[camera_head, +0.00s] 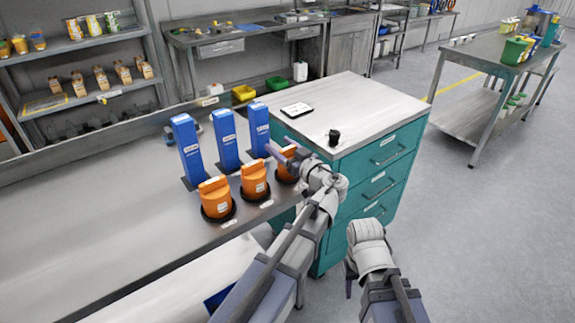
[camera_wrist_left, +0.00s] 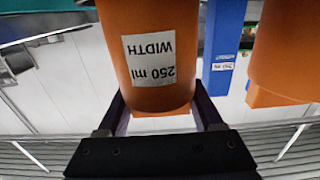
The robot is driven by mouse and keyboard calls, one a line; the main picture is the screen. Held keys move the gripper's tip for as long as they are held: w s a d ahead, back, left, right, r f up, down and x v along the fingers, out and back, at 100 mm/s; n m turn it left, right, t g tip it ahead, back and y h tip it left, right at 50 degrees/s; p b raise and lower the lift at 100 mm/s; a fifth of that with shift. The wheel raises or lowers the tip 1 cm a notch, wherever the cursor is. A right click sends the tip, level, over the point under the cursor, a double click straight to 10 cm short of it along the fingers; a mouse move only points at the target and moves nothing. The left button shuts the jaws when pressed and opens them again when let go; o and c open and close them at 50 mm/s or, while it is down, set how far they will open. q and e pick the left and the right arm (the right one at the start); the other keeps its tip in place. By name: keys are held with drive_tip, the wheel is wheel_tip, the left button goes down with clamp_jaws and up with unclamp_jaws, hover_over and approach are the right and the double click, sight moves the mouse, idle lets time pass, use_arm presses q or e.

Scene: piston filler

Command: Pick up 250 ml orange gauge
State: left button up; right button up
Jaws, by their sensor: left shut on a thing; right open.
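The 250 ml orange gauge (camera_wrist_left: 155,45) stands between the fingers of my left gripper (camera_wrist_left: 165,112) in the left wrist view. Its white label reads "250 ml WIDTH", upside down. In the head view it is the rightmost of three orange gauges (camera_head: 286,174), partly hidden by my left gripper (camera_head: 284,155), which is shut on it. It appears to be at its black base on the bench edge; I cannot tell whether it is lifted. My right gripper (camera_head: 350,278) is open, low at the right, clear of the bench.
Two other orange gauges, one in the middle (camera_head: 254,181) and one at left (camera_head: 216,199), sit on black bases. Three blue upright gauges (camera_head: 226,140) stand behind them. A teal drawer cabinet (camera_head: 370,175) with a small black cup (camera_head: 334,137) stands right. The bench's left part is clear.

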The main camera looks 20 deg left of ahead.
use_arm(q)
drive_tip(key=shift+r, duration=0.15)
wheel_tip(320, 180, up, 10)
drive_tip(key=p, duration=1)
